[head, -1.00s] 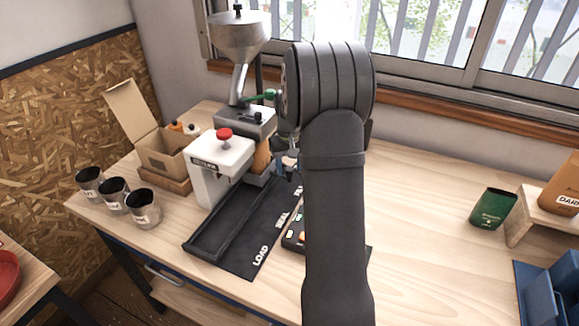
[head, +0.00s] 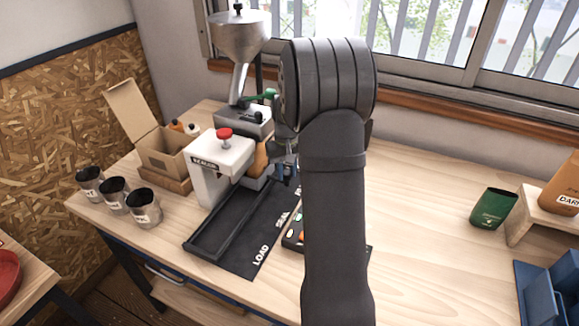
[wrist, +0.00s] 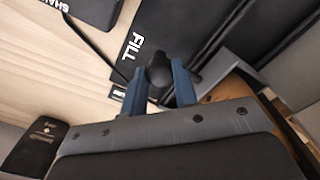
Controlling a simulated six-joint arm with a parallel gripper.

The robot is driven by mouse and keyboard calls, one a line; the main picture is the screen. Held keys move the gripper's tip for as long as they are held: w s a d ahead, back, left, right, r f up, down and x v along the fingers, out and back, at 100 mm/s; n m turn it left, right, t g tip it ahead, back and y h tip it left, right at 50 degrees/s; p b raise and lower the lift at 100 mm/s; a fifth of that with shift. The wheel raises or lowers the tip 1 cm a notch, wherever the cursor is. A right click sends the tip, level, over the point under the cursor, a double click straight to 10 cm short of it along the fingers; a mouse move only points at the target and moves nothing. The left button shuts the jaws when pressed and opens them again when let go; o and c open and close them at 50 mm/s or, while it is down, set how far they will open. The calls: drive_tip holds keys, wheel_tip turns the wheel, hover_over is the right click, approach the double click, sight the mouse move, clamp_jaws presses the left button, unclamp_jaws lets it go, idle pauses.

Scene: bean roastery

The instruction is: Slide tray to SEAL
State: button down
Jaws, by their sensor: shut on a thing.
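In the head view, a long black tray track (head: 207,243) with a raised rim runs along the bench beside a mat lettered LOAD and SEAL (head: 257,243). My gripper (head: 286,172) is at the far end of this strip, partly hidden by my arm. The knob's joint to the tray cannot be made out. The white sealer (head: 217,160) with a red knob stands left of my gripper.
A metal hopper (head: 240,40) stands behind the sealer. Several labelled cups (head: 143,207) and an open cardboard box (head: 165,155) are at the left. A green pouch (head: 492,208) and a blue bin (head: 545,295) are at the right. The bench right of my arm is mostly clear.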

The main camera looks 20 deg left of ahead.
drive_tip(key=s, duration=1.1)
drive_tip(key=shift+w, duration=0.1)
drive_tip(key=c, duration=1.1)
unclamp_jaws()
wheel_tip(320, 180, up, 18)
drive_tip(key=shift+f, duration=0.2)
wheel_tip(320, 180, down, 18)
drive_tip(key=shift+r, duration=0.15)
